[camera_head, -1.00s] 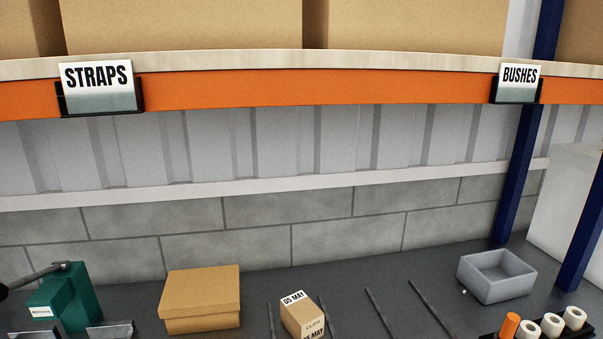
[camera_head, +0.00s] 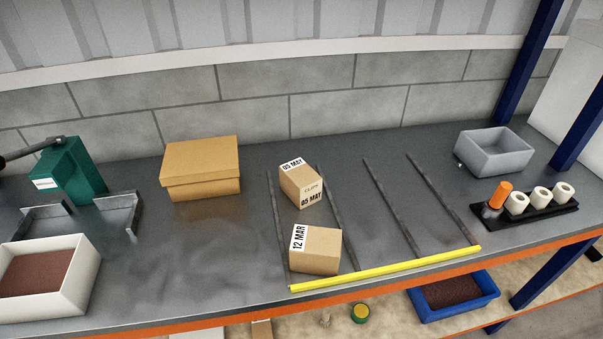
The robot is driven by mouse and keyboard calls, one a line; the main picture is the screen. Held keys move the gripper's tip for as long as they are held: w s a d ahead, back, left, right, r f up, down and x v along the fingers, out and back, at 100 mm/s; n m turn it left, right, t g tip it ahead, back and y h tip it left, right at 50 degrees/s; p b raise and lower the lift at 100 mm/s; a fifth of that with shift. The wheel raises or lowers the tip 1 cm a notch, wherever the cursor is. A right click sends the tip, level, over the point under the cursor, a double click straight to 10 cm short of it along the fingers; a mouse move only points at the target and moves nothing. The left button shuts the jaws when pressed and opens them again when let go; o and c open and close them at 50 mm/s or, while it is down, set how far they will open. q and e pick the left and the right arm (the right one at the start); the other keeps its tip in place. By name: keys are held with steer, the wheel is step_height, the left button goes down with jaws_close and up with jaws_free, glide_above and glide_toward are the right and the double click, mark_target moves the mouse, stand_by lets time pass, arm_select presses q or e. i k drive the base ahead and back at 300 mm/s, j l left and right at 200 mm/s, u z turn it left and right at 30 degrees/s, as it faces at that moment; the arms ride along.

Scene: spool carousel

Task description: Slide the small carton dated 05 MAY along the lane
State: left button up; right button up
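Neither of my grippers shows in this view.
A larger closed cardboard box (camera_head: 200,168) and a green machine (camera_head: 72,172) stand left. A white tray (camera_head: 88,275) sits front left. A grey bin (camera_head: 494,152) and a black rack with spools (camera_head: 525,205) stand right. A blue tray (camera_head: 455,294) is on the shelf below.

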mark_target(303, 186)
steer(key=k+l+u, duration=0.5)
steer(key=k+u, duration=0.15)
steer(key=u, duration=0.15)
steer(key=k+l+u, duration=0.1)
steer(key=k+u, duration=0.35)
steer(key=i, duration=0.05)
